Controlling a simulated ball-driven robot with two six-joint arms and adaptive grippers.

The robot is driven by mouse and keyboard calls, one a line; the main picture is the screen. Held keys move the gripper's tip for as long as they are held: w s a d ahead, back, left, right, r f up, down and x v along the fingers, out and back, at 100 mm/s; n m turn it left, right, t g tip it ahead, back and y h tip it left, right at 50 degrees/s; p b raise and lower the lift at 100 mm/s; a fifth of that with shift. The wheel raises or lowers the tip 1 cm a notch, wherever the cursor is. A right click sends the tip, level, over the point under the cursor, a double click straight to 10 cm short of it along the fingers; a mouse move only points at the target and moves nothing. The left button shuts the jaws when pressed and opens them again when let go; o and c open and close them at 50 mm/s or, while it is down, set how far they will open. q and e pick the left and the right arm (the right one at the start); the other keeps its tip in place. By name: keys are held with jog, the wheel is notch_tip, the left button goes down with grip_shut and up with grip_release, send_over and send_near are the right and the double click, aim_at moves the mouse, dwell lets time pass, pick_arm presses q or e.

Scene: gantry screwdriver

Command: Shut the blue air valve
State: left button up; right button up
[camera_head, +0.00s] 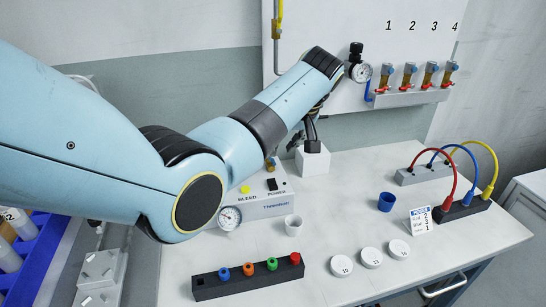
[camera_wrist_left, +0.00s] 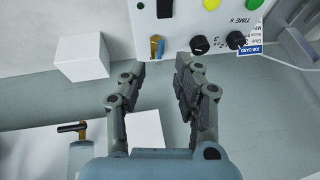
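The valve with a blue lever and brass body (camera_wrist_left: 157,47) shows in the left wrist view, at the near edge of a white control box (camera_wrist_left: 200,18). A small blue and brass part, probably the same valve, shows in the head view (camera_head: 271,163) beside my arm. My left gripper (camera_wrist_left: 160,72) is open and empty, its two fingertips apart, with the valve just beyond the gap between them. No contact with the valve shows. In the head view my left gripper (camera_head: 311,132) is partly hidden by my wrist. My right gripper is not in view.
A white block (camera_head: 313,160) stands close to the gripper. Several numbered valves (camera_head: 410,75) and a gauge (camera_head: 360,72) are on the back wall. A rack with coloured plugs (camera_head: 248,277), white discs (camera_head: 371,257) and cabled sockets (camera_head: 461,209) are on the bench.

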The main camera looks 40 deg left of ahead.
aim_at(272, 159)
pick_arm(q)
jog(key=x, duration=0.5)
jog(key=shift+a+f, duration=0.1)
jog(key=shift+a, duration=0.1)
jog(key=shift+w+a+f+b, duration=0.1)
jog(key=shift+a+f+b, duration=0.05)
jog(key=shift+f+b, duration=0.2)
jog(key=shift+a+f, duration=0.1)
jog(key=shift+f, duration=0.15)
jog(key=c, duration=0.5)
grip_shut()
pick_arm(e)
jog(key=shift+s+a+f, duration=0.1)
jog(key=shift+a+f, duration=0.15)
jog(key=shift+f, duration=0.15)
